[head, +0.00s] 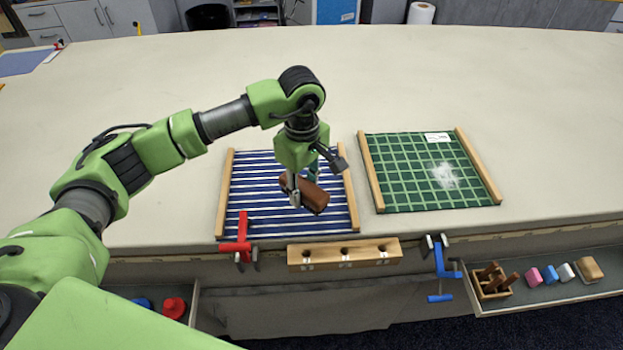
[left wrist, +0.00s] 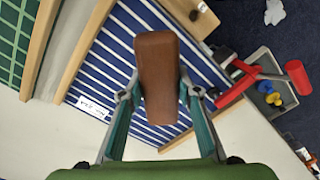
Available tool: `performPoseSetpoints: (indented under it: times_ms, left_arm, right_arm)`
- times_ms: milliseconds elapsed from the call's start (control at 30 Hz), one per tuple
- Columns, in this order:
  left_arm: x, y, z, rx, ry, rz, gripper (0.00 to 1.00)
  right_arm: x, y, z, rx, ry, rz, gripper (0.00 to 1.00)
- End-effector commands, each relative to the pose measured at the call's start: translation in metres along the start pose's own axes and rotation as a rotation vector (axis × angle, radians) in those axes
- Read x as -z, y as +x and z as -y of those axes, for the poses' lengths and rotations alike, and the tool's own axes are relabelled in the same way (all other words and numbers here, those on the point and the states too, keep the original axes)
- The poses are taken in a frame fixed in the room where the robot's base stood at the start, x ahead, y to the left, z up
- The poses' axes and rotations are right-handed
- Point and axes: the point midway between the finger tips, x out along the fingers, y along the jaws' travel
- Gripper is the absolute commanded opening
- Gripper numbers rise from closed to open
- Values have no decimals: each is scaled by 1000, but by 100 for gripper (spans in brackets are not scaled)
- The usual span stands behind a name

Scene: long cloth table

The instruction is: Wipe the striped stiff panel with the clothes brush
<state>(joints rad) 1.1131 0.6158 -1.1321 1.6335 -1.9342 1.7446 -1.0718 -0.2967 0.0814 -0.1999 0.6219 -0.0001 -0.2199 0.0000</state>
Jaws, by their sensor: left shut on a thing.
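The striped panel (head: 250,195), blue with white stripes and wooden bars along two sides, lies on the cloth table near its front edge. It fills much of the left wrist view (left wrist: 115,55), where a white label shows on it. My left gripper (head: 308,182) is over the panel's right part, shut on the brown clothes brush (head: 314,198). In the left wrist view the brush (left wrist: 157,75) sits between the two fingers (left wrist: 160,95). The brush's underside is hidden, and I cannot tell whether it touches the panel. My right gripper is not in view.
A green checked panel (head: 405,170) with a white smudge lies to the right. A red clamp (head: 240,245), a wooden block with holes (head: 345,254) and a blue clamp (head: 444,265) line the front edge. Open drawers (head: 540,296) hold small items. The table behind is clear.

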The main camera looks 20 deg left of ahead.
Motion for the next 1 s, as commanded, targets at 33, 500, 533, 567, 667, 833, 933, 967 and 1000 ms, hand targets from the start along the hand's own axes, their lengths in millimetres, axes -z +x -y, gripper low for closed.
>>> performPoseSetpoints:
  times_ms: [33, 500, 533, 567, 667, 833, 933, 967, 1000]
  left_arm:
    - [0, -7, 0, -2, -1, 0, 11]
    - [0, -20, 0, -1, -6, 0, 11]
    - [0, -20, 0, -1, -6, 0, 11]
    - [0, -20, 0, -1, -6, 0, 11]
    - [0, -20, 0, -1, -6, 0, 11]
    - [0, -21, 1, -3, 7, 0, 11]
    - [-2, -27, 8, -11, 93, -1, 11]
    - [-4, -30, 13, -14, 139, -2, 11]
    - [-6, -34, 20, -19, 211, -3, 11]
  right_arm:
    - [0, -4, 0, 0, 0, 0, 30]
    - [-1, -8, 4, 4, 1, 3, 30]
    - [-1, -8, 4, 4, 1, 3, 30]
    - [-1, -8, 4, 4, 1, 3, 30]
    - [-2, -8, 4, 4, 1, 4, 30]
    - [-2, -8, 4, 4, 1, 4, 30]
    - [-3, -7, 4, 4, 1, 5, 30]
    - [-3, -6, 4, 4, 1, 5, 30]
    - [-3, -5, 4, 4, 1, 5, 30]
